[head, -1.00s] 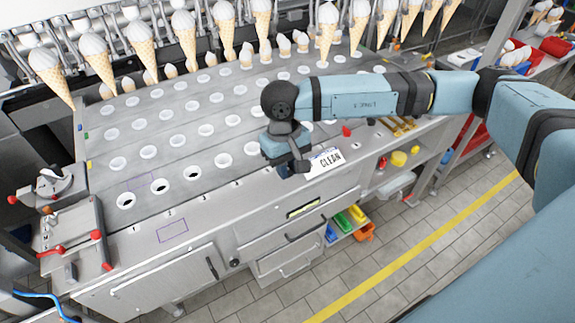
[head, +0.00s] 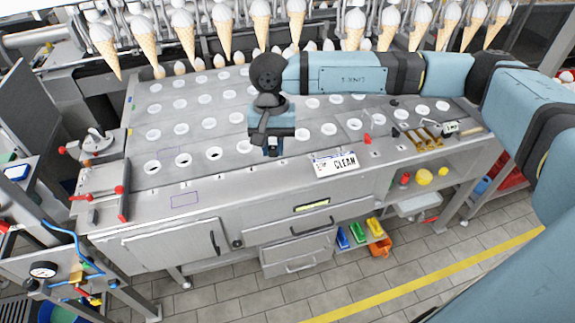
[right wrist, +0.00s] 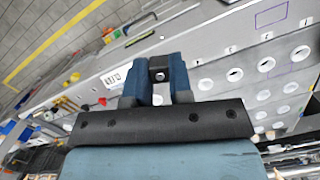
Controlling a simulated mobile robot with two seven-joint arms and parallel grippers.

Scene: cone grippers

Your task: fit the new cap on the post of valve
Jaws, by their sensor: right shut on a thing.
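My right gripper (head: 272,150) is above the front part of the steel table, left of the "CLEAN" sign. In the right wrist view its two blue fingers (right wrist: 158,85) are shut on a small dark piece with a pale round hole, seemingly the new cap (right wrist: 157,64). In the head view the gripper hides most of this piece. A pipe assembly with a gauge (head: 43,270), blue hoses and red and yellow parts stands at the lower left, apart from the gripper. It may hold the valve, but I cannot make out the post. My left gripper is not in view.
The steel table (head: 225,178) has rows of round holes. Fixtures with red-tipped handles (head: 97,140) stand at its left end. The "CLEAN" sign (head: 337,163) lies right of the gripper. Ice cream cones (head: 262,25) hang along the back. The floor in front is clear.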

